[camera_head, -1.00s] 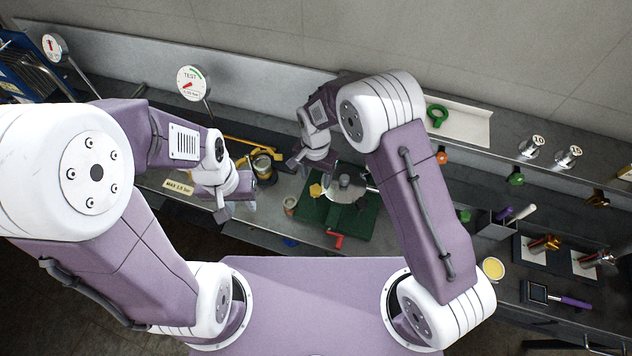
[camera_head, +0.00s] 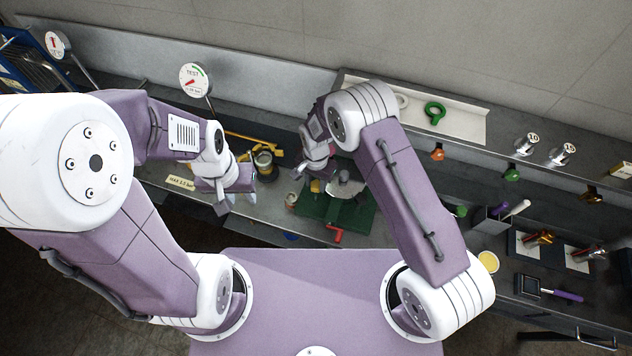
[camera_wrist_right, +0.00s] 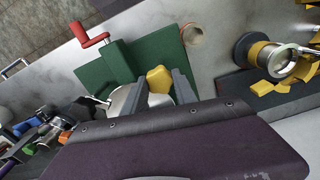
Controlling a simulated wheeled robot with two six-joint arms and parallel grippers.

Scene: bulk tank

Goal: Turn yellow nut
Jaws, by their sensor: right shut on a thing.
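The yellow nut (camera_wrist_right: 159,79) sits between the two grey fingers of my right gripper (camera_wrist_right: 158,84) in the right wrist view. The fingers are shut on it. In the head view the yellow nut (camera_head: 315,186) shows just below my right gripper (camera_head: 312,172). A round metal piece (camera_head: 345,189) lies beside it on a green base (camera_head: 325,209), partly hidden by my fingers in the wrist view. My left gripper (camera_head: 237,203) is open and empty, left of the green base and apart from it.
A red-handled crank (camera_head: 336,234) stands out at the front of the green base. A small round cup (camera_head: 291,199) is near the base's left edge. A test gauge (camera_head: 194,80) stands at the back.

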